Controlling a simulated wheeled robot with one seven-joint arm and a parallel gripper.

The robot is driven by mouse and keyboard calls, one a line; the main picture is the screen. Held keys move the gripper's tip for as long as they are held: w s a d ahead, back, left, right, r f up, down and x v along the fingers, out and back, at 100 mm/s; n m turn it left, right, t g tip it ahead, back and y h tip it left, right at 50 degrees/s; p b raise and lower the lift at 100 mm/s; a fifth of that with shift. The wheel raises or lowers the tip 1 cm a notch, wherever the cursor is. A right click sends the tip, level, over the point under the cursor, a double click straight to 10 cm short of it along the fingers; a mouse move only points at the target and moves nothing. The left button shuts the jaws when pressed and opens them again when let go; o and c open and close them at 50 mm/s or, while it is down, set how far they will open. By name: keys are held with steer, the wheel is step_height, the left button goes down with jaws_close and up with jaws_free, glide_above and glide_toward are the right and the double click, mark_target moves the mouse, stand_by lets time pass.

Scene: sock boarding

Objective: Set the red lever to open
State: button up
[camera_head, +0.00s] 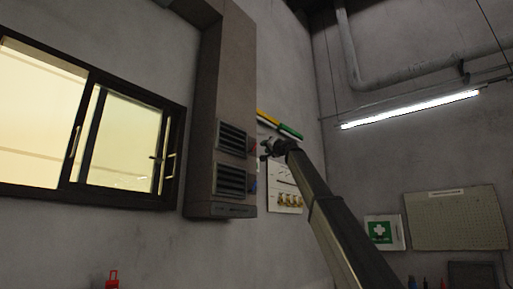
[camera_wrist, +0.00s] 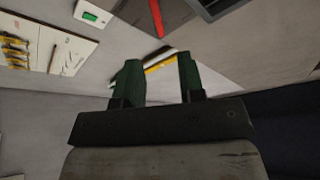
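A red bar (camera_wrist: 156,18), which looks like the red lever, shows at the top of the wrist view beside a dark vented housing. In the head view a small reddish patch (camera_head: 253,145) shows on the right side of the tall brown duct (camera_head: 207,110), partly hidden near my gripper. My gripper (camera_head: 265,150) is raised just right of the duct. In the wrist view its two green fingers (camera_wrist: 158,72) are apart with nothing held between them. The red bar lies beyond the fingertips, apart from them. Whether the lever is set open or closed I cannot tell.
A bluish patch (camera_head: 253,187) sits lower on the duct's side. A white board (camera_head: 284,184) with yellow items hangs behind my gripper, below yellow and green bars (camera_head: 279,124). A window (camera_head: 90,125) is left. A lamp (camera_head: 410,109) hangs right.

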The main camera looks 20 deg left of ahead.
mark_target(255, 146)
steer(key=x, duration=1)
jaws_close()
